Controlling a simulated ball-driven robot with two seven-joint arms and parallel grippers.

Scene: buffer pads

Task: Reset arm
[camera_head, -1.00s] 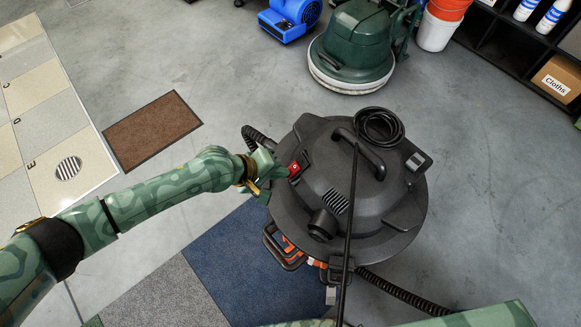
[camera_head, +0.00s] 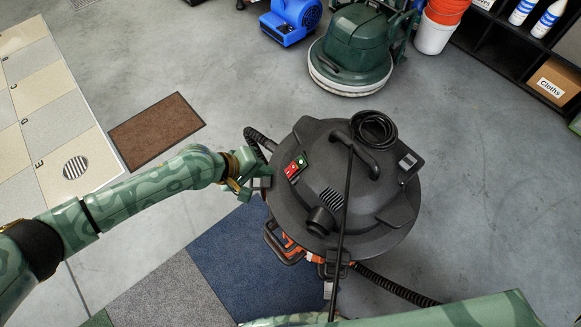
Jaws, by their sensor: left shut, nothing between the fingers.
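My left arm comes in from the left, and its gripper (camera_head: 262,183) is shut and empty at the left rim of a black drum vacuum (camera_head: 335,190). The gripper is apart from the red and green switch panel (camera_head: 295,166) on the vacuum's lid. From this angle I cannot tell whether it touches the rim. Part of my right arm crosses the bottom right edge. My right gripper is not in view.
A green floor machine (camera_head: 352,45) and a blue blower (camera_head: 291,20) stand behind the vacuum. A black shelf (camera_head: 500,48) with a Cloths box (camera_head: 555,82) is at the upper right. A brown mat (camera_head: 155,130) lies left. Grey floor is clear at right.

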